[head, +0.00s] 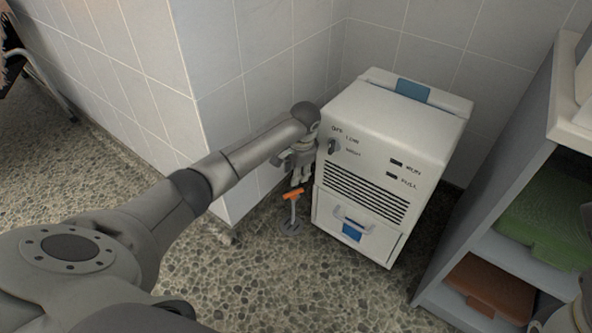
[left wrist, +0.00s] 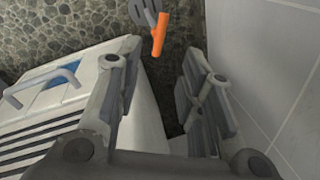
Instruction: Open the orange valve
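The orange valve handle (head: 293,194) sits on top of a thin grey stem rising from the floor, between the tiled wall corner and the white machine (head: 385,125). My left gripper (head: 299,180) hangs just above the handle, apart from it in the head view. In the left wrist view the orange handle (left wrist: 160,33) lies beyond the fingertips, between the lines of the two fingers. My left gripper (left wrist: 158,75) is open, with nothing between its fingers. My right gripper cannot be made out; only a dark grey part shows at the lower right corner of the head view.
The machine stands close to the right of the handle, with a drawer handle (head: 352,217) low on its front. The tiled wall (head: 225,150) is close on the left. A grey shelf (head: 490,210) holds a green and a brown folded item. The pebbled floor in front is clear.

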